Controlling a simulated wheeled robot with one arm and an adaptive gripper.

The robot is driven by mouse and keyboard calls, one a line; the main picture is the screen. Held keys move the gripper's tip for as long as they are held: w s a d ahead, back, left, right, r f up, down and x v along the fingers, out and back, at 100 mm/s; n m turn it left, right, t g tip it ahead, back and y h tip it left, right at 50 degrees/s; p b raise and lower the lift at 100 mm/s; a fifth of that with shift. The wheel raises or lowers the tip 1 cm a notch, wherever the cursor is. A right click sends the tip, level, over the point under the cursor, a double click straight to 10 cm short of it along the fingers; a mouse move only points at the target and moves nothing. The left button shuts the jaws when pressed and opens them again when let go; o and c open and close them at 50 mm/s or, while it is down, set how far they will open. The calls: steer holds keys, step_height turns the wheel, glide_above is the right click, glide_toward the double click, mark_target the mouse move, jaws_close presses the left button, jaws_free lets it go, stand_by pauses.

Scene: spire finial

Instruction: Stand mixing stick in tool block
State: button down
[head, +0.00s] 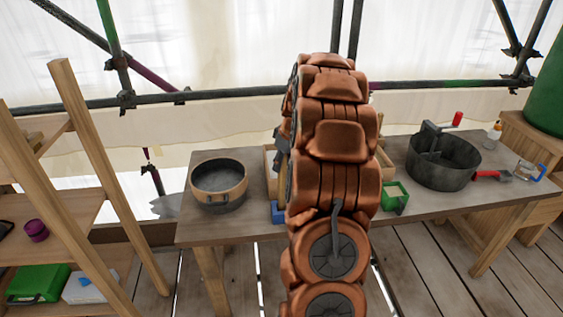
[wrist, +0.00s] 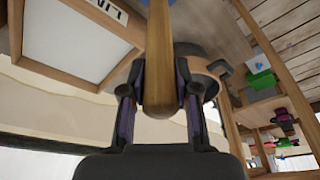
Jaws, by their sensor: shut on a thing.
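In the wrist view the wooden mixing stick (wrist: 158,50) runs down from the top edge, its rounded end near the palm. My gripper (wrist: 162,92) is shut on it, with a dark finger on each side. The far end of the stick is out of frame. In the head view my arm stands in the middle and hides the gripper and most of the stick. I cannot make out the tool block for sure; it may be behind my arm.
A round pan (head: 219,184) stands on the workbench (head: 240,228) at left, with a dark pot (head: 443,163) at right. A green box (head: 395,197) sits right of my arm. A wooden shelf (head: 80,150) is at far left. A framed white panel (wrist: 75,40) shows in the wrist view.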

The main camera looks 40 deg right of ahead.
steer(key=shift+f, duration=0.3)
steer(key=shift+f, duration=0.2)
steer(key=c, duration=0.9)
jaws_free()
steer(key=shift+r, duration=0.1)
steer(key=shift+o, duration=0.2)
steer(key=shift+r, duration=0.1)
steer(key=b+v, duration=0.3)
steer(key=v, duration=0.9)
steer(key=shift+b, duration=0.4)
